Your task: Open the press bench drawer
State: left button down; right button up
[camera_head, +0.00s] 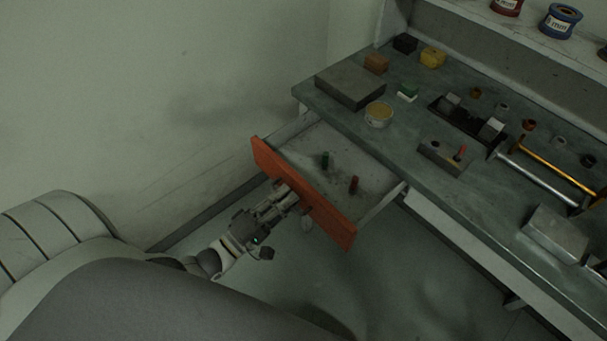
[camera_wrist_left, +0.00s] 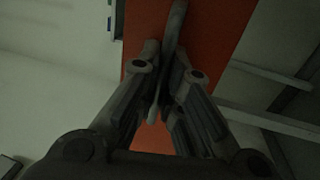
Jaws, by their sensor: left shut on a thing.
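The press bench drawer (camera_head: 332,217) has an orange front and stands pulled out from under the bench top. The orange drawer front (camera_wrist_left: 211,40) fills the middle of the left wrist view behind the fingers. My right gripper is not in view.
The bench top (camera_head: 330,107) carries a grey block (camera_head: 350,86), a round tin (camera_head: 379,114), a hammer (camera_head: 540,175) and several small parts. A pale wall (camera_head: 150,90) stands left of the bench. Floor (camera_head: 400,270) shows clear in front of the drawer.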

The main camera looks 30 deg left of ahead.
pick_arm(q)
jog(key=v, duration=0.3)
jog(key=shift+r, duration=0.25)
jog(key=c, duration=1.9)
grip_release()
jog(key=shift+o, duration=0.2)
jog(key=v, duration=1.2)
